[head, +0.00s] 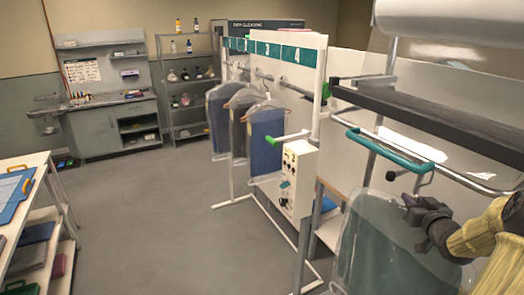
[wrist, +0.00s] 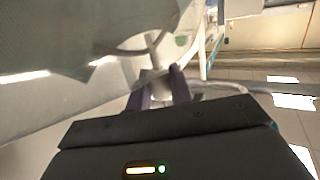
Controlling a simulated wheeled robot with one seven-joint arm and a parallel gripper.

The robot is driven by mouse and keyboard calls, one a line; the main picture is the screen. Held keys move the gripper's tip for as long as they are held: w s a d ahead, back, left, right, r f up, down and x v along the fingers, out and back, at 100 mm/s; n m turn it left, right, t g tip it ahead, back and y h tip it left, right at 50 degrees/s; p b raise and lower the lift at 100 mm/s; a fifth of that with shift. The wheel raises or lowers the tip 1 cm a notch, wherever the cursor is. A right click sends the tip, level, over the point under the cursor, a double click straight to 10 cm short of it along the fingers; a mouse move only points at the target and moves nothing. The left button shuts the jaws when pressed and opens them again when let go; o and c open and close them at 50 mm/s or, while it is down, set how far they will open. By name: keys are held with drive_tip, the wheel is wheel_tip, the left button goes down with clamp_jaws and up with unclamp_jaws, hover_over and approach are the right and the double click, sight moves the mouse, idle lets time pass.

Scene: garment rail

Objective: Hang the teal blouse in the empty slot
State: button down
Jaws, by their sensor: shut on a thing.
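The teal blouse (head: 385,245) hangs upright in a clear cover at the lower right of the head view. My gripper (head: 412,207) is at the top of the cover and shut on the blouse's hanger, whose hook (head: 424,180) rises above the fingers. In the wrist view my gripper (wrist: 160,88) closes on a pale hanger part, with the blouse's cover (wrist: 75,35) at upper left. The numbered rail (head: 268,77) stands mid-scene, with bagged dark blue garments (head: 266,138) on it. I see no garment under label 4 (head: 298,54); the rail there is partly hidden.
A bagging stand with a teal bar (head: 395,150), dark beam (head: 430,118) and white roll (head: 450,20) is close around my arm. The grey floor (head: 150,215) is clear; a white table (head: 40,200) is left.

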drive_tip(key=shift+s+d, duration=0.3)
drive_tip(key=shift+s, duration=0.4)
drive_tip(key=shift+s+d, duration=0.3)
drive_tip(key=shift+s, duration=0.4)
